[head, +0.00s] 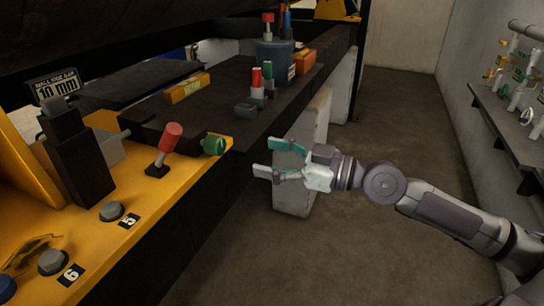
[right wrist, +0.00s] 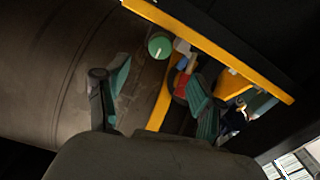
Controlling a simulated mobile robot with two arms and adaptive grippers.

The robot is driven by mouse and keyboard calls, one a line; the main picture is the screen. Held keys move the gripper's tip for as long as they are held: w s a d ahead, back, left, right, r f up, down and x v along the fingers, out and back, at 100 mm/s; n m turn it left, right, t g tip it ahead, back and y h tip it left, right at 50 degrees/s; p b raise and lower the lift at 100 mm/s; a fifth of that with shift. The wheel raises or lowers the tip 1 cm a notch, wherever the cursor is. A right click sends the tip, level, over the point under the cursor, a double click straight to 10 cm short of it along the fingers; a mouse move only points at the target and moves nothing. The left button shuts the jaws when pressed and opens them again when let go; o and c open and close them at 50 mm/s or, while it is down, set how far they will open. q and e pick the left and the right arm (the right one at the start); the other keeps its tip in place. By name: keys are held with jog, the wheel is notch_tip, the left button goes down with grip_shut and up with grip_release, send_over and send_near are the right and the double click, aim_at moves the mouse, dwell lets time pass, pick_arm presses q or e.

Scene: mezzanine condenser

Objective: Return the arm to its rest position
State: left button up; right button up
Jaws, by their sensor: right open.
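My right arm (head: 450,213) comes in from the right in the head view. Its right gripper (head: 262,158) is open and empty, with teal finger pads apart. It is in the air over the aisle, right of the black bench edge. In the right wrist view the two fingers (right wrist: 160,95) are spread with nothing between them held. Beyond them show a green knob (right wrist: 159,45) and a yellow panel edge. My left gripper is not in view.
A yellow panel (head: 165,205) at left carries a red-topped lever (head: 168,142), a green knob (head: 214,145) and grey buttons. A black bench top (head: 235,100) holds a blue bin (head: 273,58). A shelf with valves (head: 515,130) lines the right wall. The aisle floor (head: 400,130) is clear.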

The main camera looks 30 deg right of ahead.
dwell(0.5)
jog(key=w+d+f+m+h, duration=0.35)
jog(key=d+f, duration=0.45)
jog(key=f, duration=0.3)
jog(key=w+d+f+m+h, duration=0.25)
jog(key=d+f+h, duration=0.25)
jog(key=d+f, duration=0.5)
jog(key=s+d+f+m+g+h, duration=0.15)
jog(key=s+f, duration=0.25)
jog(key=f, duration=0.9)
jog(key=s+f+m+g+h, duration=0.2)
jog(key=s+f, duration=0.2)
jog(key=f, duration=0.8)
jog(key=s+a+f+g, duration=0.2)
jog(key=s+a+f, duration=0.2)
jog(key=s+f, duration=0.5)
jog(key=s+a+f+g, duration=0.2)
jog(key=s+a+f, duration=0.2)
jog(key=s+f, duration=0.4)
jog(key=s+a+f+g, duration=0.3)
jog(key=s+a+f, duration=0.1)
jog(key=s+f, duration=0.5)
jog(key=s+a+f+n+g, duration=0.2)
jog(key=s+a+f, duration=0.3)
jog(key=s+a, duration=0.4)
jog(key=s+b, duration=0.1)
jog(key=s, duration=0.3)
jog(key=shift+s+a+y, duration=0.15)
jog(key=shift+y, duration=0.15)
